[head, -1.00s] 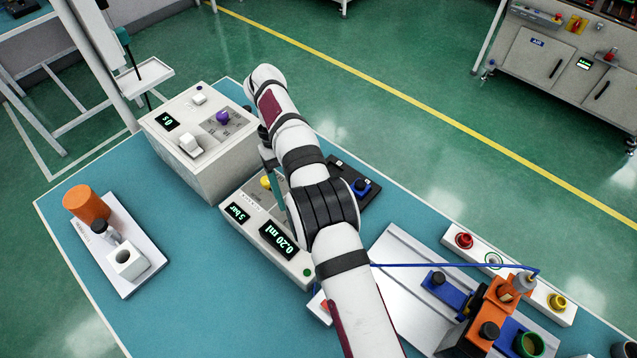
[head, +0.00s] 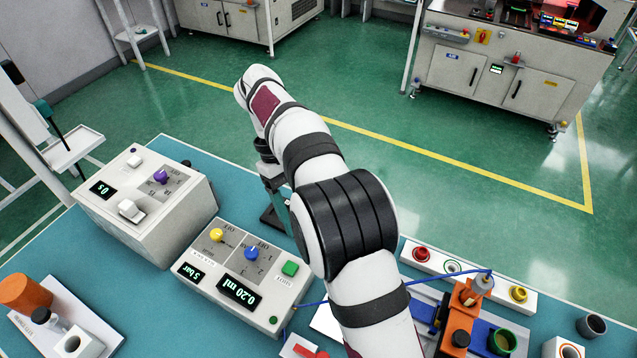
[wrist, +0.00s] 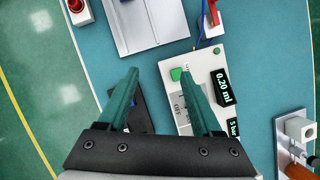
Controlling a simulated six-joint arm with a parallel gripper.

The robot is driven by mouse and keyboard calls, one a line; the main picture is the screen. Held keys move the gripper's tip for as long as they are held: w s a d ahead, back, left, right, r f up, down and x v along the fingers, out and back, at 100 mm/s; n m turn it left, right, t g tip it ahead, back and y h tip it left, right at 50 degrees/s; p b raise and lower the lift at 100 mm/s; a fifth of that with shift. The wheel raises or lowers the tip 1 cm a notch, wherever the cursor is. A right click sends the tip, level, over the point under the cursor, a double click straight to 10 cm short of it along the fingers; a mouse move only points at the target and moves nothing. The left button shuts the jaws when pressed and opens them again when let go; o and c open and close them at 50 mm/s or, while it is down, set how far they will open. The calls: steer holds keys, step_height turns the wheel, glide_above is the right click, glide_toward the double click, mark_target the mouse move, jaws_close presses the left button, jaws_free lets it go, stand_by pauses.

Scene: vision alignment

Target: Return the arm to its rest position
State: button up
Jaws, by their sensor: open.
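My gripper (head: 277,205) is partly hidden behind my own arm in the head view, at the back edge of the teal table. In the wrist view my gripper (wrist: 160,75) shows two green fingers spread apart with nothing between them. Below them lies the white dispenser box (wrist: 195,62) with its green button. In the head view this dispenser box (head: 210,290) reads 0.20 ml and 5 bar, left of my arm. The gripper looks to be above the table, clear of the box. My arm stretches from the bottom right up to the upper left.
A white timer box (head: 120,225) stands left of the dispenser. An orange-and-white stand (head: 75,318) is at the lower left. A fixture with an orange block (head: 460,325) and a white rail (head: 440,268) lies to the right. Green floor is open behind the table.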

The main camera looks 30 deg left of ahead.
steer(key=d+r+m+y, duration=0.1)
steer(key=d+r+m, duration=0.25)
steer(key=d, duration=0.35)
steer(key=d+r+m+y, duration=0.1)
steer(key=d+r+m, duration=0.25)
steer(key=d, duration=0.35)
steer(key=s+d+m+y, duration=0.3)
steer(key=s+d+m, duration=0.3)
steer(key=s+d, duration=0.4)
steer(key=s+d+f+m+t+y, duration=0.1)
steer(key=s+d+f+m, duration=0.3)
steer(key=s+m, duration=0.2)
steer(key=shift+s+t, duration=0.3)
steer(key=shift+s, duration=0.5)
